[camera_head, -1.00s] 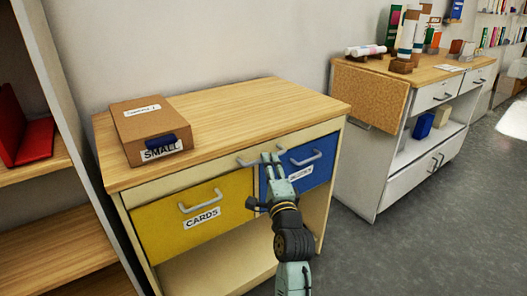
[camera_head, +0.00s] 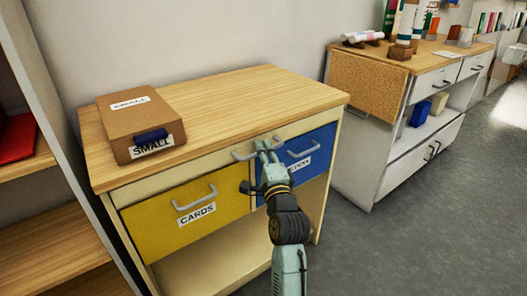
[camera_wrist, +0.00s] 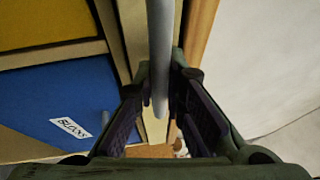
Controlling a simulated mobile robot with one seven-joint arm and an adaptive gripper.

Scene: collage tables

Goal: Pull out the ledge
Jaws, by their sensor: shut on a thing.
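The ledge (camera_head: 190,169) is a cream strip under the wooden tabletop, above the yellow and blue drawers, and looks flush with the cabinet front. Its grey bar handle (camera_head: 240,155) sticks out near the middle. My gripper (camera_head: 264,147) is at the right part of this handle, shut on it. In the wrist view the grey handle (camera_wrist: 159,50) runs between my two dark fingers (camera_wrist: 160,115). My gripper hides the right end of the handle in the head view.
Below are a yellow CARDS drawer (camera_head: 160,221) and a blue drawer (camera_head: 325,145), both shut with grey handles. A cardboard box (camera_head: 120,112) sits on the tabletop's left. A white cabinet (camera_head: 365,160) with a corkboard (camera_head: 365,85) stands right. Grey floor (camera_head: 440,230) is clear.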

